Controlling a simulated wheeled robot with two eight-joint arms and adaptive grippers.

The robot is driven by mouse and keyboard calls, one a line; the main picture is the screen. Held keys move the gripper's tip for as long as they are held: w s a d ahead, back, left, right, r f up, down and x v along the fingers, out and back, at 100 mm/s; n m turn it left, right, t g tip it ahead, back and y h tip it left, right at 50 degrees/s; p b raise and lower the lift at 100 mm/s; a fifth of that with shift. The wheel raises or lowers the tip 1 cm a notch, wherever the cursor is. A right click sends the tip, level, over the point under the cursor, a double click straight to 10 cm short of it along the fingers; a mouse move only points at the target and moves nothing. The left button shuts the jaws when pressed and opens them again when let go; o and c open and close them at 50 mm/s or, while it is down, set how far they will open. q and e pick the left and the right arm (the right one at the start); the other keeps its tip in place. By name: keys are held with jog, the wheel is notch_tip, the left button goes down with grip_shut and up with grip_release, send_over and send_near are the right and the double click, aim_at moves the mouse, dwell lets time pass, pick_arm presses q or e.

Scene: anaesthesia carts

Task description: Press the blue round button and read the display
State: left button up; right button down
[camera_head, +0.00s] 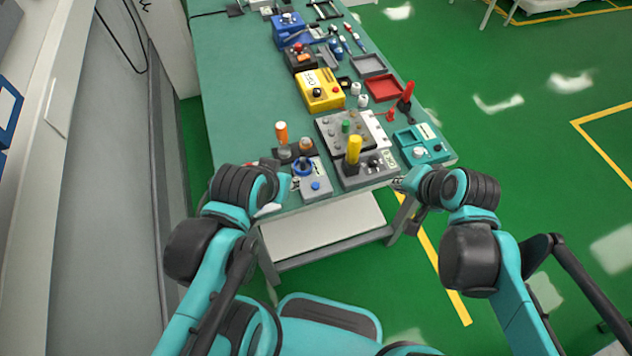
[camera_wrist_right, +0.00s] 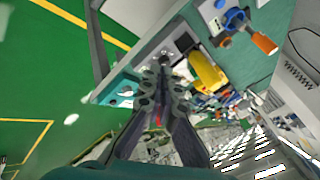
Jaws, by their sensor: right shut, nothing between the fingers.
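The blue round button (camera_head: 315,186) is on a small grey box (camera_head: 318,194) at the near edge of the table. A larger blue knob (camera_head: 303,167) stands just behind it. In the right wrist view the blue button (camera_wrist_right: 220,4) is at the top edge. I cannot make out a readable display. My right gripper (camera_wrist_right: 163,64) is shut and empty, apart from the button. In the head view it (camera_head: 399,185) is at the table's near right corner, to the right of the button. My left gripper (camera_head: 268,209) is left of the grey box, mostly hidden by its wrist.
A grey box with a yellow handle (camera_head: 354,150) stands right of the button box. A teal box (camera_head: 422,145) is at the right corner. An orange-handled lever (camera_head: 282,134) stands behind the button. A yellow box (camera_head: 320,92) and trays lie farther back. The table's left side is clear.

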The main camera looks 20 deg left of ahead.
jog(key=w+a+m+g+y, duration=0.1)
jog(key=w+a+m+y, duration=0.15)
jog(key=a, duration=0.65)
jog(key=m+g+y+p, duration=0.2)
jog(key=m+g+y, duration=0.1)
jog(key=m, duration=0.2)
send_over(318, 186)
notch_tip(318, 186, down, 4)
jog(key=r, duration=0.1)
jog(key=shift+f, duration=0.25)
notch_tip(318, 186, down, 9)
jog(key=b, duration=0.7)
jog(key=shift+r, duration=0.1)
jog(key=shift+f+b, duration=0.4)
jog(key=shift+b, duration=0.15)
